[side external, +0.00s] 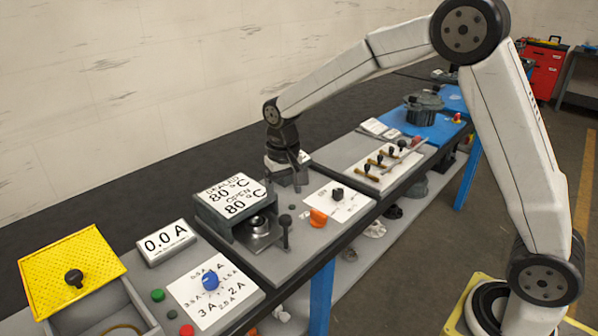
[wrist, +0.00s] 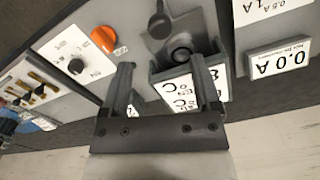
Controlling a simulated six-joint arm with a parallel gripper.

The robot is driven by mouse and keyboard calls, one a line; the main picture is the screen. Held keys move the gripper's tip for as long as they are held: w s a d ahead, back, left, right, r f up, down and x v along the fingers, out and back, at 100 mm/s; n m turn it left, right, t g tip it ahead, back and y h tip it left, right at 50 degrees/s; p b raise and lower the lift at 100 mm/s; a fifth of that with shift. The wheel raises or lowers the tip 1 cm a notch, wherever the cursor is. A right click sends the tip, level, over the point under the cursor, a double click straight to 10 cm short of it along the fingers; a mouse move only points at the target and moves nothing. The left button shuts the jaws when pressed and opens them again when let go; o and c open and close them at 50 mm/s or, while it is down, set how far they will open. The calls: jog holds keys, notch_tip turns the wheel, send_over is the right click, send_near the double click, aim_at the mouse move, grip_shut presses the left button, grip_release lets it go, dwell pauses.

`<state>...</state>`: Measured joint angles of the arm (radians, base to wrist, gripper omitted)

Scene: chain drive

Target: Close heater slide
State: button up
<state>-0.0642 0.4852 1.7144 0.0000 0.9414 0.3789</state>
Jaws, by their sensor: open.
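The heater (side external: 208,205) is a grey box with a white sign reading 80 °C for both SEALED and OPEN. Its slide (side external: 259,240) sticks out of the front and carries a round metal part (side external: 257,225). A dark knob handle (side external: 285,232) stands at the slide's outer end. In the wrist view the slide's handle (wrist: 159,24) and the ring-like part (wrist: 181,54) show beyond my fingers. My gripper (side external: 296,180) is open and empty, above the bench at the heater's right, apart from the handle. Its fingers (wrist: 162,80) also show in the wrist view.
An orange knob (side external: 318,216) and a dial panel (side external: 338,200) sit right of the slide. A 0.0 A display (side external: 165,243), a blue dial (side external: 210,280) and a yellow perforated lid (side external: 73,272) are at the left. Brass-coloured parts (side external: 380,160) lie further right.

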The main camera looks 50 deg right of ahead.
aim_at(285, 217)
jog(key=shift+f, duration=3.65)
grip_shut()
jog(key=shift+r, duration=0.1)
